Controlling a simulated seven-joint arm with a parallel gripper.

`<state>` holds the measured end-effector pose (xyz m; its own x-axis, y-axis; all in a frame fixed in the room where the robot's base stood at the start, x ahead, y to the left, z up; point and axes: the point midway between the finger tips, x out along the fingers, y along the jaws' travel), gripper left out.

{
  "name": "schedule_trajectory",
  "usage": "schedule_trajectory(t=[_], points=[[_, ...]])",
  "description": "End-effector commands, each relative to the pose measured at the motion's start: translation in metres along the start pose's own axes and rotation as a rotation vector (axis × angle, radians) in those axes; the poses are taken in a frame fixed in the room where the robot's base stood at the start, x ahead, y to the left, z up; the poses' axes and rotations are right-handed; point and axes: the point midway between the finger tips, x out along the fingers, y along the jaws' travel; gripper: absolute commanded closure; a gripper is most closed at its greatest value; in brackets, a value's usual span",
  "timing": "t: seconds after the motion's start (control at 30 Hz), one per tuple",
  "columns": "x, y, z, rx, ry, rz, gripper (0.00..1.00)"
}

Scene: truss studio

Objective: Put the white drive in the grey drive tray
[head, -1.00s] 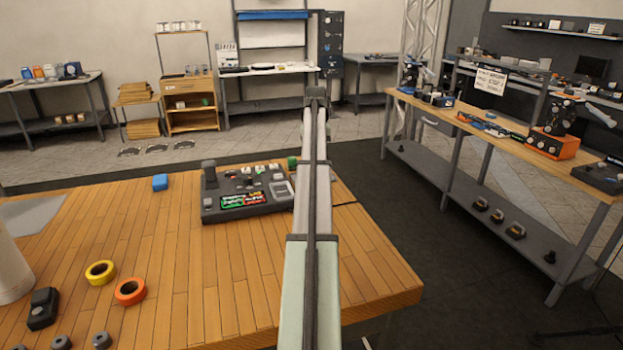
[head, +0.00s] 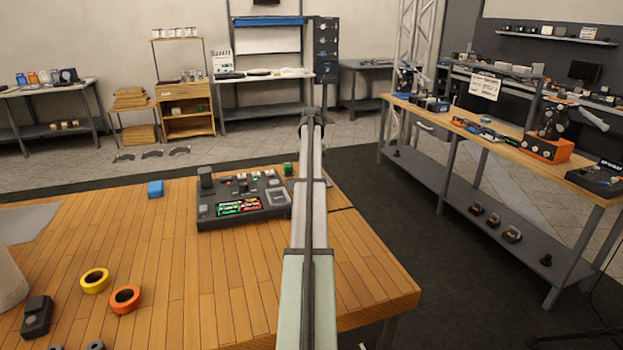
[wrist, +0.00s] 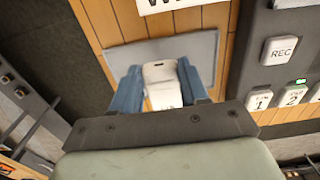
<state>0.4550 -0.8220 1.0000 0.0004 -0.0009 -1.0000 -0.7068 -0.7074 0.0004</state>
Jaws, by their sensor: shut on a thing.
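In the wrist view, my gripper (wrist: 160,88) has blue fingers shut on the white drive (wrist: 162,73), which sits between them. A flat grey rectangular piece, which looks like the grey drive tray (wrist: 203,47), lies on the wooden table behind and under the drive. The drive overlaps the tray in this view; I cannot tell whether it touches it or hangs above it. In the head view my arm hides the gripper, the drive and the tray.
A dark control panel (head: 243,212) with buttons stands beside the tray; its REC key (wrist: 279,50) shows close by. A white lettered card (wrist: 187,18) is beyond the tray.

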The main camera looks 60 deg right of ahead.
Motion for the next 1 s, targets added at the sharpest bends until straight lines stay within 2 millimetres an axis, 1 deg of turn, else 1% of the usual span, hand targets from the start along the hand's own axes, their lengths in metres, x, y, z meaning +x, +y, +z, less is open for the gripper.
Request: schedule_trajectory(t=[0.2, 0.27, 0.67, 0.7, 0.93, 1.0], points=[[0.026, 0.000, 0.001, 0.000, -0.002, -0.001, 0.91], [0.031, 0.000, 0.001, 0.000, -0.001, 0.000, 0.91], [0.035, 0.000, 0.000, 0.000, 0.000, 0.000, 0.91], [0.035, 0.000, 0.000, 0.000, -0.001, 0.000, 0.54], [0.035, 0.000, 0.000, 0.000, -0.001, 0.000, 0.32], [0.035, 0.000, 0.000, 0.000, -0.001, 0.000, 0.30]])
